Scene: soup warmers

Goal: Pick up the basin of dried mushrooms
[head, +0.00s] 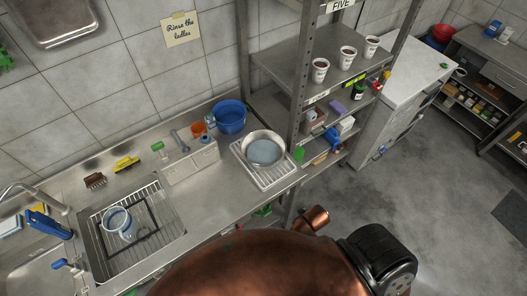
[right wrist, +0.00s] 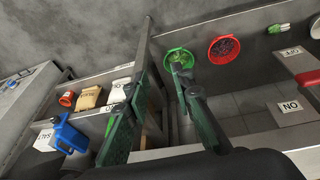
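In the right wrist view, a red basin (right wrist: 224,49) holds dark, purplish-brown pieces that may be the dried mushrooms; they are too small to tell for sure. A green basin (right wrist: 179,58) with pale green contents is to its left. My right gripper (right wrist: 160,80) is open with nothing visible between its two fingers. The tip of its right finger appears just below the green basin; I cannot tell whether they touch. The red basin is above and right of the fingers, apart from them. No basin of mushrooms is recognisable in the head view. My left gripper is in neither view.
The head view shows a steel counter with a sink rack (head: 158,236), a blue basin (head: 230,117) and a metal bowl (head: 263,150), beside a metal shelf with cups (head: 320,70). The right wrist view shows bags (right wrist: 89,96), a blue jug (right wrist: 66,136) and a grey post (right wrist: 142,55).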

